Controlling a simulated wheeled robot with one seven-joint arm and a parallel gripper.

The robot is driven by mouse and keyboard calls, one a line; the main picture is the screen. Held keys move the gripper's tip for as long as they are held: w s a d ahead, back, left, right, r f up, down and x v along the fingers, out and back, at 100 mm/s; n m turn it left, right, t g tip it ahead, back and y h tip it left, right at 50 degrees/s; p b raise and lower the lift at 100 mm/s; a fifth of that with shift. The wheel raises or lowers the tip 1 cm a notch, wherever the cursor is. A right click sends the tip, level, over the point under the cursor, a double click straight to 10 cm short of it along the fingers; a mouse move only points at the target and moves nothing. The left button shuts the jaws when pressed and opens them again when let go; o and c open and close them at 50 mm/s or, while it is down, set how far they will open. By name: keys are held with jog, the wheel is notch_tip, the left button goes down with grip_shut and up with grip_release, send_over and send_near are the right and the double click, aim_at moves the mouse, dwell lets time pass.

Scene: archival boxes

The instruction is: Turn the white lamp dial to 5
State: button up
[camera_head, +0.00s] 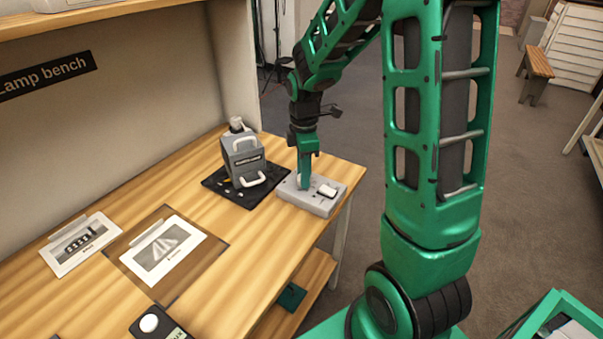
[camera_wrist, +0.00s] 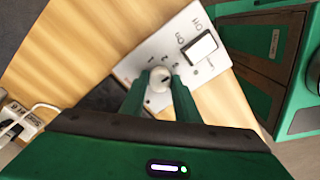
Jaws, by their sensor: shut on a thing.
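The white lamp dial (camera_wrist: 160,82) sits on a light grey control box (camera_head: 313,201) near the right end of the bench. My gripper (camera_head: 304,184) reaches down onto the box from above. In the wrist view my gripper (camera_wrist: 160,90) has one green finger on each side of the dial and is shut on it. A dark mark shows on the dial's face. Small numbers are printed around the dial, 1 and 2 among them; the fingers hide others, and I cannot read the setting. A white rocker switch (camera_wrist: 201,48) is beside the dial, with On printed near it.
A grey lamp device (camera_head: 243,158) with white handles stands on a black mat (camera_head: 212,182) left of the box. Two printed cards (camera_head: 80,244) (camera_head: 160,250) lie further left. A white round button (camera_head: 149,323) is at the front edge.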

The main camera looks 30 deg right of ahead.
jog(key=shift+w, duration=0.1)
jog(key=m, duration=0.3)
jog(key=shift+d+m, duration=0.1)
jog(key=shift+m, duration=0.3)
jog(key=m, duration=0.4)
jog(key=shift+r, duration=0.1)
jog(key=m, duration=0.4)
jog(key=shift+m, duration=1.9)
jog(key=o, duration=1)
jog(key=shift+o, duration=0.2)
